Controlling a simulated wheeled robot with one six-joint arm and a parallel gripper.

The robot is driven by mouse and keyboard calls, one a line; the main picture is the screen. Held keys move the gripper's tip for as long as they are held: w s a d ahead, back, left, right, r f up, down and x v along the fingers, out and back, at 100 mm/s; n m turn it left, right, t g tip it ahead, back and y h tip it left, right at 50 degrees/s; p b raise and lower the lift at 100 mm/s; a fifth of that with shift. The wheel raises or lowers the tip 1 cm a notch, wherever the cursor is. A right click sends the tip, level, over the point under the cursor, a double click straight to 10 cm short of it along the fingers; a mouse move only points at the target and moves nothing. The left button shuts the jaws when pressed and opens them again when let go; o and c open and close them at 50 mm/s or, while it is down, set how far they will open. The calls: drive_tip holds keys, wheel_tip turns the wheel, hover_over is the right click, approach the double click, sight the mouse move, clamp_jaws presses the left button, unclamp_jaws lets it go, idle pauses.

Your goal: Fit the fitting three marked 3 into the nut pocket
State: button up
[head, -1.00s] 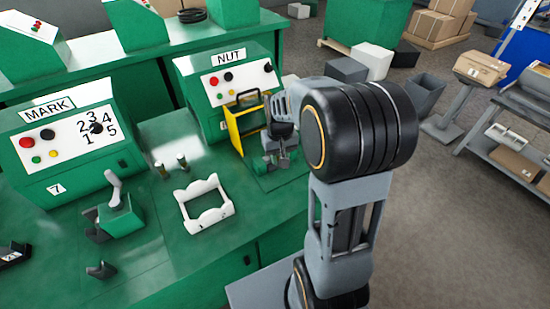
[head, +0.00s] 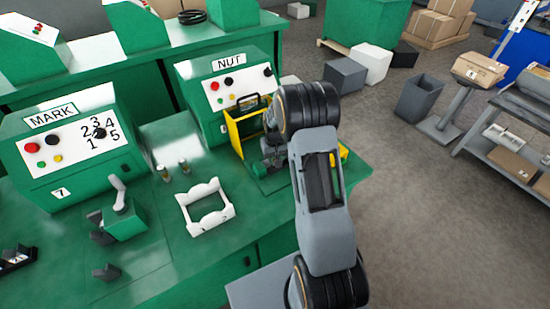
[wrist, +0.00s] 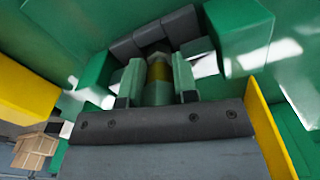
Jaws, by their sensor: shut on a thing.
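My gripper (head: 270,158) is low in front of the green NUT machine (head: 228,85), beside its yellow guard frame (head: 234,132); my arm partly hides it in the head view. In the wrist view my gripper (wrist: 155,88) is shut on a fitting (wrist: 158,72), with a brass-coloured band showing between the fingers. Its number does not show. Dark grey blocks (wrist: 165,28) lie just beyond its end. I cannot tell whether the fitting touches them or sits in the nut pocket.
Two small brass fittings (head: 183,166) stand on the green bench left of my arm. A white notched cradle (head: 207,225) lies in front of them. The MARK machine (head: 70,150) and a lever press (head: 124,222) are at the left. A yellow wall (wrist: 265,125) is close on the right in the wrist view.

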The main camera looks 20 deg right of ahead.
drive_tip(key=shift+f, duration=0.3)
drive_tip(key=shift+f, duration=0.2)
drive_tip(key=o, duration=1)
